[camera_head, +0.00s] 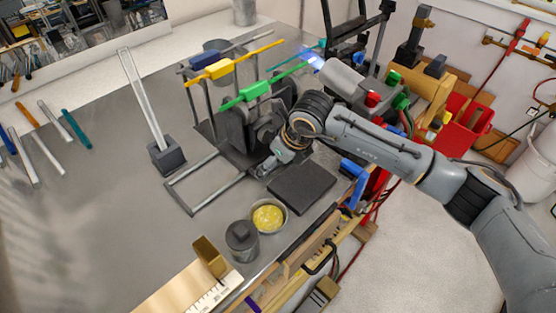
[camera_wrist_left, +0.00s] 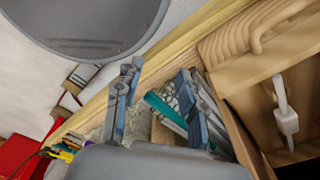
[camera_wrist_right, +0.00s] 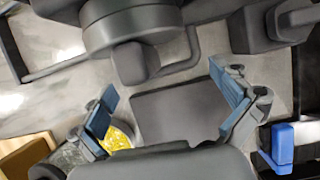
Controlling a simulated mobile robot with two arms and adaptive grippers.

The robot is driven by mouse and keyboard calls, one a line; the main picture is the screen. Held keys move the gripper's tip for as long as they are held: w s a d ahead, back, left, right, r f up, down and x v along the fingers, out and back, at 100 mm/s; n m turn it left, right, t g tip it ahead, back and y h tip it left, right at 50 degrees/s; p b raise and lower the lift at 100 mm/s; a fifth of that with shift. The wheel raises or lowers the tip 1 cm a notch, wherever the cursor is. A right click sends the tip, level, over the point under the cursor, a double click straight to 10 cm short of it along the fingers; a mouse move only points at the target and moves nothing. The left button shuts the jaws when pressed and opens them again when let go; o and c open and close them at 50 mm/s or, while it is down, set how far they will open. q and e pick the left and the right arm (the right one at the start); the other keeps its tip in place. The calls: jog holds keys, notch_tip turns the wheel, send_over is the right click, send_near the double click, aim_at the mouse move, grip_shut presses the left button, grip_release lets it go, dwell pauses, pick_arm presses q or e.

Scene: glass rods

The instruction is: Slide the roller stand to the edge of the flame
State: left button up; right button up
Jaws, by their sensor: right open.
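The dark roller stand (camera_head: 240,132) stands on the bench between parallel metal rails (camera_head: 215,193). Rods with yellow (camera_head: 219,69) and green (camera_head: 256,91) holders lie across its upper area. The burner (camera_head: 342,76) is beyond it to the right, with a small blue-white flame (camera_head: 313,60) at its nozzle. My right gripper (camera_head: 270,163) is low at the stand's near side. In the right wrist view it is open (camera_wrist_right: 163,82), with the stand's dark round part and block (camera_wrist_right: 132,62) just ahead of its fingers; contact is unclear. My left gripper (camera_wrist_left: 160,75) is open and empty, away from the bench work.
A black pad (camera_head: 302,187), a dish of yellow grains (camera_head: 268,216) and a dark lidded pot (camera_head: 242,240) sit near the bench's front edge. A tilted glass bar stands in a dark block (camera_head: 166,157). Loose rods lie at left. The left bench middle is clear.

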jog(key=c, duration=1)
jog(key=shift+s, duration=0.3)
grip_shut()
pick_arm(q)
jog(key=shift+s+a, duration=0.15)
jog(key=shift+s, duration=0.2)
pick_arm(e)
jog(key=shift+w, duration=0.1)
jog(key=shift+d, duration=0.1)
jog(key=shift+f, duration=0.15)
pick_arm(q)
jog(key=shift+f, duration=0.15)
pick_arm(e)
jog(key=shift+s, duration=0.2)
